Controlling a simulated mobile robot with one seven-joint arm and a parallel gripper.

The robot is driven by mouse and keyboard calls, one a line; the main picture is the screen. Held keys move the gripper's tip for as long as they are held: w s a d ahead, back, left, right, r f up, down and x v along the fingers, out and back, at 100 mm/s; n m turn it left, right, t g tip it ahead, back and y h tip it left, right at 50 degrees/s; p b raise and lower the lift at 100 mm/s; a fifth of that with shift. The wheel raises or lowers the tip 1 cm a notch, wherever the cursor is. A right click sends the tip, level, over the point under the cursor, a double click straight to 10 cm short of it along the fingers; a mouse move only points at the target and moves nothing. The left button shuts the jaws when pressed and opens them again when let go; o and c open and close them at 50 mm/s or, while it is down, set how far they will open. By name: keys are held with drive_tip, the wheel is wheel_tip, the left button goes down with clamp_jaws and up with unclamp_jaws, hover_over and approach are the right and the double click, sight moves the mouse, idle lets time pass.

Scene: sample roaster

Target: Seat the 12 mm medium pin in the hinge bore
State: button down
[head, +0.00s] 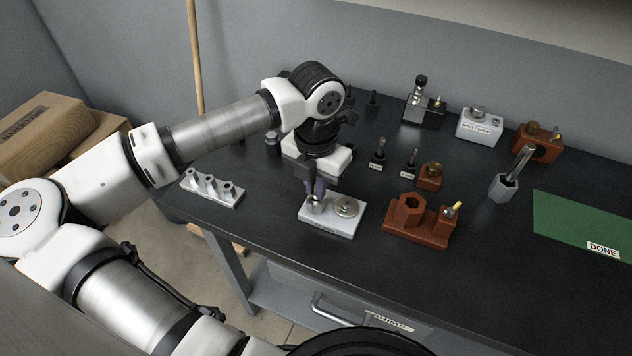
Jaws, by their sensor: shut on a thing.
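My gripper (315,193) points down over the left part of a light grey block (343,228) with a label on its front. It is shut on a small metal piece (314,205), mostly hidden by the fingers. I cannot tell whether this is the 12 mm medium pin or how deep it sits. A round metal disc (347,207) lies on the block's right part. Two dark pins stand behind with white labels, one at the left (379,153) and one at the right (412,160); the labels are too small to read. The hinge bore cannot be made out for certain.
A grey three-post block (212,188) stands left. A red-brown fixture (408,219) with a hexagonal opening stands right, with a grey hexagonal holder (504,188) beyond. A small brown block (430,178) is behind. The green DONE mat (580,222) is clear. Several devices line the back.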

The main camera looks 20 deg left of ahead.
drive_tip(key=shift+f, duration=0.15)
drive_tip(key=c, duration=1.5)
unclamp_jaws()
drive_tip(key=shift+r, duration=0.2)
wheel_tip(320, 180, up, 12)
drive_tip(key=b, duration=0.1)
drive_tip(key=shift+b, duration=0.4)
